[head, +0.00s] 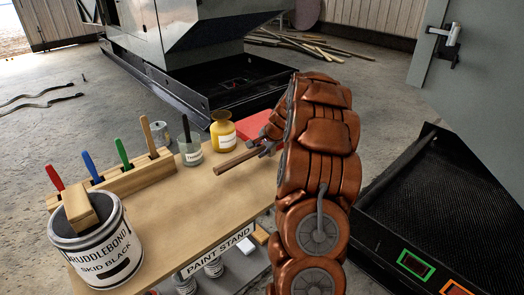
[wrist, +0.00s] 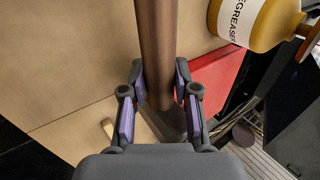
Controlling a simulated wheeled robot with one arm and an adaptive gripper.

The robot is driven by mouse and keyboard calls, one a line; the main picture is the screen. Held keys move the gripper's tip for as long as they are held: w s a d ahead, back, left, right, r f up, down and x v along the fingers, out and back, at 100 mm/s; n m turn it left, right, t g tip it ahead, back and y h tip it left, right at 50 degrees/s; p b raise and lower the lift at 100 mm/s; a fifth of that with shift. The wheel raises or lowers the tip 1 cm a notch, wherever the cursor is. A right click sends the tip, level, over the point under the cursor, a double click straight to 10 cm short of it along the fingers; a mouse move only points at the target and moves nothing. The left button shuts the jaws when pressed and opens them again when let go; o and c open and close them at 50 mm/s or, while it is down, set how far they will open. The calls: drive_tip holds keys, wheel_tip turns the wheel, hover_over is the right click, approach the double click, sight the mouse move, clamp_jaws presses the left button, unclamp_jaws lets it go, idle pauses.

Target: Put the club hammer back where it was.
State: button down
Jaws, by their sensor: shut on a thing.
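The club hammer's brown wooden handle (head: 236,161) shows in the head view, pointing left and slightly down over the right part of the paint stand's top (head: 185,215). My gripper (head: 268,148) is at the handle's right end, partly behind my copper-coloured arm. In the wrist view the handle (wrist: 156,50) runs up from between the two fingers, and my gripper (wrist: 160,95) is shut on it. Whether the handle touches the top is hard to tell.
A yellow degreaser bottle (head: 223,137) and a glass jar (head: 190,153) stand behind the handle. A red item (head: 254,126) lies at the stand's right. A wooden rack (head: 125,180) holds coloured handles. A paint can (head: 100,250) stands front left. The middle of the top is clear.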

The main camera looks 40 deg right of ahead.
drive_tip(key=shift+w+d, duration=0.1)
drive_tip(key=shift+w, duration=0.2)
drive_tip(key=shift+f, duration=1.65)
drive_tip(key=shift+f, duration=0.1)
drive_tip(key=c, duration=0.9)
unclamp_jaws()
drive_tip(key=shift+s, duration=0.1)
drive_tip(key=shift+o, duration=0.2)
drive_tip(key=v, duration=1.2)
drive_tip(key=shift+b, duration=0.3)
